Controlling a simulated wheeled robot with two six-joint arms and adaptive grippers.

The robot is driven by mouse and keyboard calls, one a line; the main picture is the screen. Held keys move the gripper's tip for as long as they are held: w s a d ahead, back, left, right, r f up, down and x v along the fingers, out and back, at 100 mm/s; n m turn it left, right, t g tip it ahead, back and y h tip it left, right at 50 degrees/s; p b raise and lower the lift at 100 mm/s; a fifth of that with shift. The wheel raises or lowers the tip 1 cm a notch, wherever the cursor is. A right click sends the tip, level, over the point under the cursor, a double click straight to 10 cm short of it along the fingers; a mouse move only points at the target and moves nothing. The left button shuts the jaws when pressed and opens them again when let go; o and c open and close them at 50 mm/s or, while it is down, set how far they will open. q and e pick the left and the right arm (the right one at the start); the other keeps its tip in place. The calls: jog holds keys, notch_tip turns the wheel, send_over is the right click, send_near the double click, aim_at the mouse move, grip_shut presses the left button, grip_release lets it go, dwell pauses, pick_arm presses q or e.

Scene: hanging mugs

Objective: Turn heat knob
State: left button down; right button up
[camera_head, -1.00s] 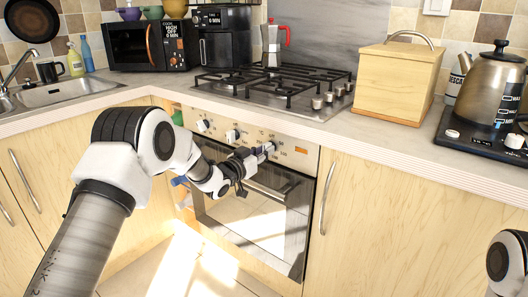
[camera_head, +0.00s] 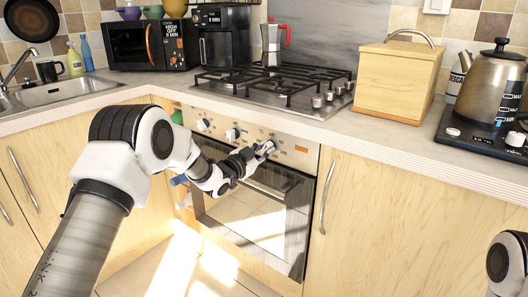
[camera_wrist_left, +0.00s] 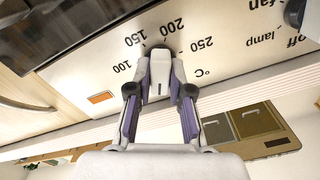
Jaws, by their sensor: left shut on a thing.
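The heat knob (camera_wrist_left: 158,72) is a pale knob on the oven's control panel (camera_wrist_left: 235,70), with numbers from 100 to 250 and a °C mark printed around it in the left wrist view. My left gripper (camera_head: 265,149) is at the panel in the head view, its fingers shut on the knob from both sides. In the left wrist view the knob sits between the two purple-sided fingers. The gripper mostly hides the knob in the head view. Part of my right arm shows at the lower right; its gripper is not in view.
Two other white knobs (camera_head: 203,125) (camera_head: 232,134) are left of my gripper on the panel. The oven door handle (camera_head: 262,190) runs just below. The gas hob (camera_head: 270,88) and counter edge are above. The floor before the oven is clear.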

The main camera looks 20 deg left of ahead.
pick_arm(q)
jog(key=m+b, duration=0.1)
jog(key=m, duration=0.4)
dwell(0.5)
jog(key=c, duration=1.1)
grip_release()
jog(key=shift+o, duration=0.2)
jog(key=v, duration=1.2)
